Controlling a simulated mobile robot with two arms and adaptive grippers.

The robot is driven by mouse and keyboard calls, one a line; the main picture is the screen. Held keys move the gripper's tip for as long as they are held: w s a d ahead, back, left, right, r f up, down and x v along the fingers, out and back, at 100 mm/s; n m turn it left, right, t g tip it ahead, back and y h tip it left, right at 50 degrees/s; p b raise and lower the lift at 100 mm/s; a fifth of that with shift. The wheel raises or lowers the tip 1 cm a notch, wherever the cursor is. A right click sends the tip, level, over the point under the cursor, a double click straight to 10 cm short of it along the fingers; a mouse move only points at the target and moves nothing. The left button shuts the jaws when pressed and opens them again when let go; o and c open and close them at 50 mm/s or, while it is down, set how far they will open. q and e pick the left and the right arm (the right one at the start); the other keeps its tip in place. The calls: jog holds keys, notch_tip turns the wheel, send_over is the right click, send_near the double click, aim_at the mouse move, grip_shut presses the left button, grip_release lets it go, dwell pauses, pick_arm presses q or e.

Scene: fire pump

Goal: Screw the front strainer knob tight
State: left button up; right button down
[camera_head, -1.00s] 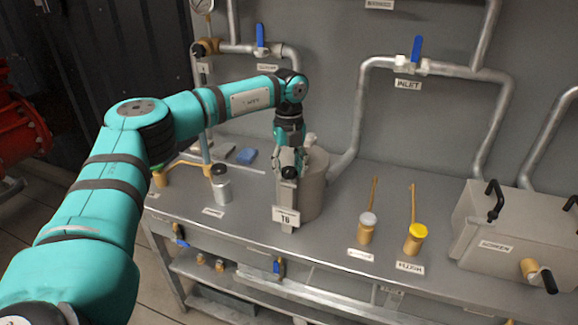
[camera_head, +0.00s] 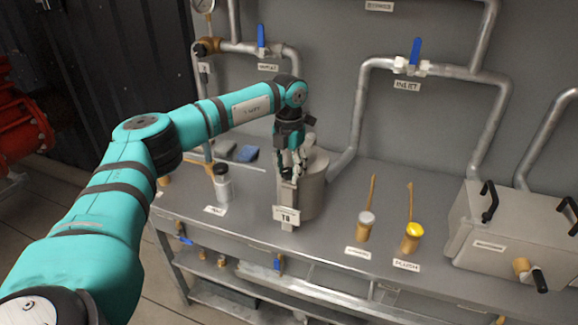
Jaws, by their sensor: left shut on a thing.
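The strainer (camera_head: 314,188) is a grey cylindrical housing on the bench, with a square-edged bracket on its front left side and a numbered tag (camera_head: 287,215) below. My left gripper (camera_head: 291,168) reaches down to the top of this front bracket, its fingers close together. It is shut on the front strainer knob, which the fingers mostly hide. How far the knob is turned cannot be seen. My right gripper is not in view.
A small jar (camera_head: 222,184) with a black cap stands left of the strainer. A grey lidded box (camera_head: 500,225) is at far right. Pipes with blue valves run behind.

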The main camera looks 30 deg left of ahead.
aim_at(289, 170)
pick_arm(q)
jog(key=m, duration=0.5)
jog(key=shift+m+p, duration=0.3)
jog(key=shift+p, duration=0.05)
jog(key=m, duration=1)
jog(key=shift+w+r+m, duration=0.1)
jog(key=shift+m, duration=0.3)
jog(key=m, duration=0.5)
jog(key=shift+m, duration=0.3)
jog(key=o, duration=1.2)
jog(key=shift+c, duration=0.2)
notch_tip(289, 170, up, 12)
